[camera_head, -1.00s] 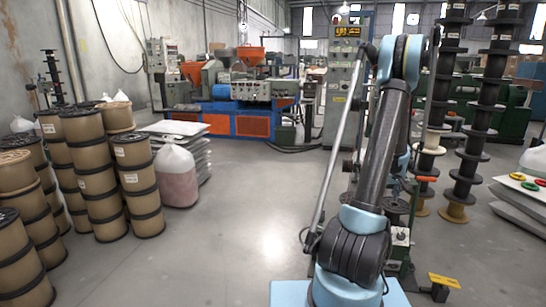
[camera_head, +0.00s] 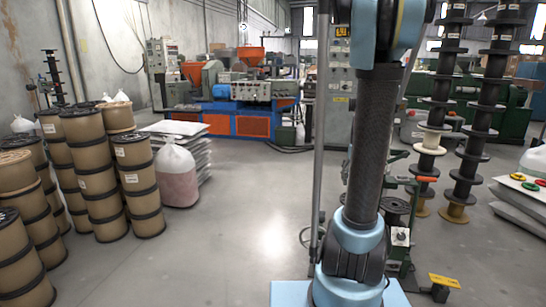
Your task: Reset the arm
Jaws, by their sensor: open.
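My arm (camera_head: 372,150) stands nearly upright in the right half of the head view, rising from its light blue base. Its dark upper link runs up to a blue joint (camera_head: 385,22) that is cut off by the top edge. My gripper is out of the picture, so nothing near it can be seen.
Stacked copper spools (camera_head: 93,165) stand at the left, beside a clear bag (camera_head: 175,176) and piled white sacks. Tall dark spool columns (camera_head: 481,125) stand at the right behind my arm. An orange and blue machine (camera_head: 235,122) is at the back. The middle floor (camera_head: 238,215) is clear.

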